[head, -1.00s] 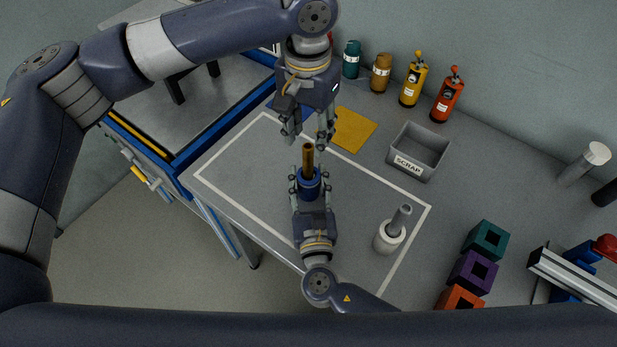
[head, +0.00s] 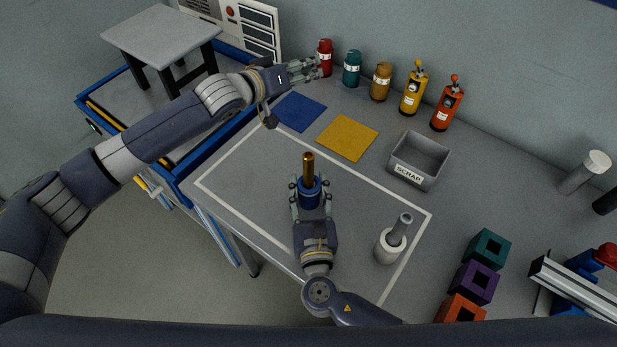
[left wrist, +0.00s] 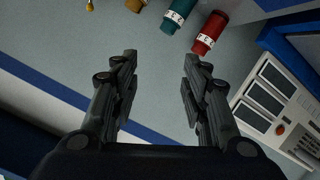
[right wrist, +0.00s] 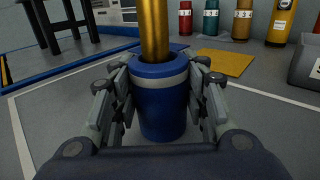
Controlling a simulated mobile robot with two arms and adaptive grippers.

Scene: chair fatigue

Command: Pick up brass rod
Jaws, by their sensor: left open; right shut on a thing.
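The brass rod (head: 308,166) stands upright in a blue cylindrical holder (head: 309,196) with a pale band, inside the white outline on the table. In the right wrist view the brass rod (right wrist: 154,28) rises from the opening of the blue holder (right wrist: 160,105). My right gripper (head: 309,185) is shut around the blue holder, one finger on each side. My left gripper (head: 316,70) is open and empty, at the back left near the red canister (head: 325,58). In the left wrist view nothing is between its fingers (left wrist: 158,62). The rod's lower end is hidden in the holder.
A white holder with a grey rod (head: 390,246) stands right of my right gripper. Blue (head: 299,111) and yellow (head: 347,138) mats and a grey SCRAP bin (head: 420,160) lie behind. Several bottles line the wall. Coloured blocks (head: 474,277) sit at the right.

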